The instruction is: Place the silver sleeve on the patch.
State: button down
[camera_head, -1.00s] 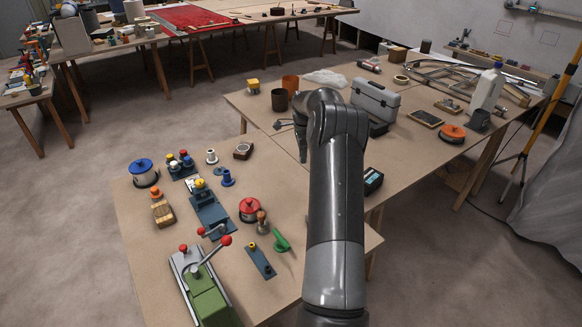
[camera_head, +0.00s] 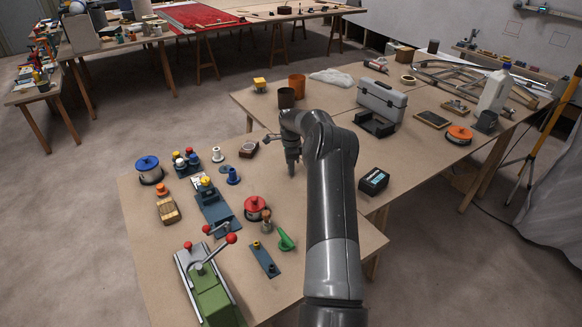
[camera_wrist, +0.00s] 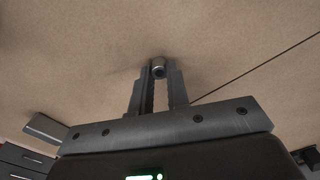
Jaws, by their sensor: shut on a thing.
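My gripper (camera_head: 291,168) hangs pointing down over the right part of the brown worktop (camera_head: 190,262), left of the seam between boards. In the wrist view my gripper (camera_wrist: 159,84) is shut on the silver sleeve (camera_wrist: 158,68), a small short cylinder held at the fingertips. Bare brown board lies behind it in that view. The sleeve cannot be made out in the head view. I cannot pick out a marked patch on the worktop in either view.
A black device (camera_head: 373,181) and a grey toolbox (camera_head: 381,101) are to the right. Board around the gripper is mostly clear.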

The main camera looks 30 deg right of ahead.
jog(key=c, duration=1.8)
grip_release()
jog(key=shift+f, duration=0.15)
jog(key=shift+c, duration=0.2)
jog(key=o, duration=0.5)
jog(key=shift+c, duration=0.2)
